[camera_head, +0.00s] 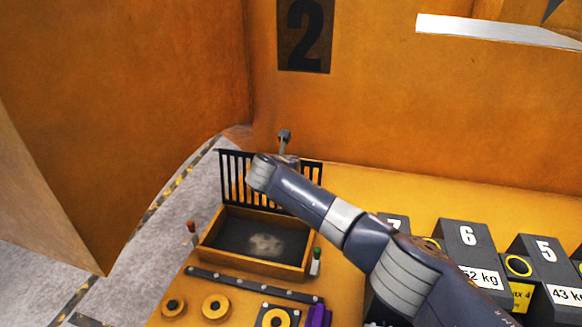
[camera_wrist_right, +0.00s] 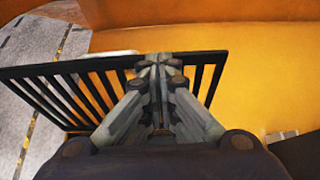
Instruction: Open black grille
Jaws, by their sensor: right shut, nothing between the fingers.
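The black grille (camera_head: 234,176) stands upright along the far edge of a shallow wooden box (camera_head: 250,261), whose dark inside shows from above with a pale patch in it. My right arm crosses in front of the grille and hides its middle. The grille also shows on both sides of my right gripper in the right wrist view (camera_wrist_right: 77,87). My right gripper (camera_wrist_right: 158,64) is shut and empty, its fingertips by the grille's top edge; I cannot tell whether they touch. In the head view the gripper (camera_head: 285,136) shows partly above my wrist. My left gripper is not in view.
Dark numbered weights, among them 6 (camera_head: 466,246) and 5 (camera_head: 545,262), stand at the right. A black strip (camera_head: 255,284), yellow rings (camera_head: 216,306) and a purple object (camera_head: 318,315) lie in front of the box. An orange wall (camera_head: 400,120) rises behind.

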